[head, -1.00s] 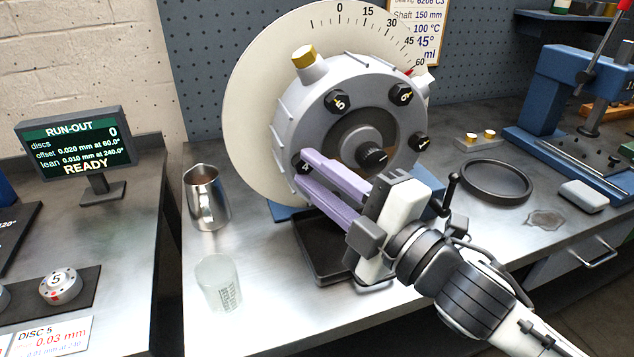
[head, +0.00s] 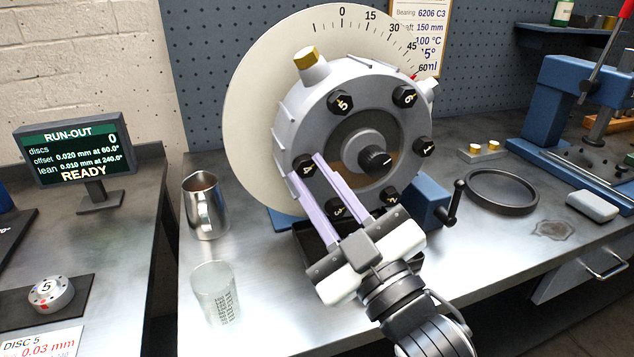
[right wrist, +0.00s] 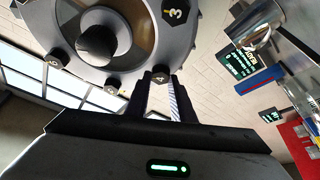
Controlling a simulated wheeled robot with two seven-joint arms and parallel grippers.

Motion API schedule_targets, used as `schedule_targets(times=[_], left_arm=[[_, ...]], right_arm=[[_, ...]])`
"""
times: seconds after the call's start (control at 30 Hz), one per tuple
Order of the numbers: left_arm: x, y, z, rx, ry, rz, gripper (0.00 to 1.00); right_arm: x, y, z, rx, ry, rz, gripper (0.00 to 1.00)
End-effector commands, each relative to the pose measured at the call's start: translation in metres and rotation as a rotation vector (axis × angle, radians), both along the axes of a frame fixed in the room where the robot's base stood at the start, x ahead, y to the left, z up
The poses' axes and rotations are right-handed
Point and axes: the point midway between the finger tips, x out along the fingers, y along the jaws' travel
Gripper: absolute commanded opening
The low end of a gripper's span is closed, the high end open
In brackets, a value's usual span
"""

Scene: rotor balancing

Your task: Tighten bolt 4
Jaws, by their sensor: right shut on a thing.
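Bolt 4 (head: 304,167) is a black hex head at the lower left of the grey round housing (head: 290,115). My right gripper (head: 305,164) reaches up to it from below, its long lavender fingers on either side of the head, shut on it. In the right wrist view, bolt 4 (right wrist: 160,77) sits between the dark fingertips (right wrist: 160,88). The other numbered bolts, such as bolt 5 (head: 341,103) and bolt 3 (head: 337,207), ring the housing, with a black centre knob (head: 375,158). My left gripper is not in view.
A metal jug (head: 204,208) and a clear beaker (head: 215,292) stand left of the housing. A crank handle (head: 455,200) juts out at its right, near a black ring (head: 502,190). The READY screen (head: 75,155) is on the left bench. Bare bench lies at the front.

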Motion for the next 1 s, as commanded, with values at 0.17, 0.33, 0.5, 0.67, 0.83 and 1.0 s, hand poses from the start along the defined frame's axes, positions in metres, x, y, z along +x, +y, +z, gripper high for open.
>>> schedule_targets(times=[0.17,0.33,0.5,0.67,0.83,1.0], left_arm=[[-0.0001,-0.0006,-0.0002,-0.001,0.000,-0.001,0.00],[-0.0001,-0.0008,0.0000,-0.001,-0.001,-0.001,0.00],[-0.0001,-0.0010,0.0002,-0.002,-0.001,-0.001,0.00],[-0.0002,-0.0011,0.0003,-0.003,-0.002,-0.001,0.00],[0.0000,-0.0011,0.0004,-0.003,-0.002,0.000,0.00],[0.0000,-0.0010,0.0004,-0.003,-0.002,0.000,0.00]], right_arm=[[0.0001,0.0000,0.0006,0.035,0.011,-0.001,0.00],[0.0000,0.0001,0.0010,0.044,0.013,-0.001,0.00],[-0.0001,0.0002,0.0013,0.045,0.013,0.001,0.00],[-0.0002,0.0003,0.0015,0.045,0.012,0.001,0.29],[-0.0003,0.0004,0.0011,0.044,0.012,0.001,0.41],[-0.0004,0.0004,0.0006,0.043,0.012,0.001,0.41]])
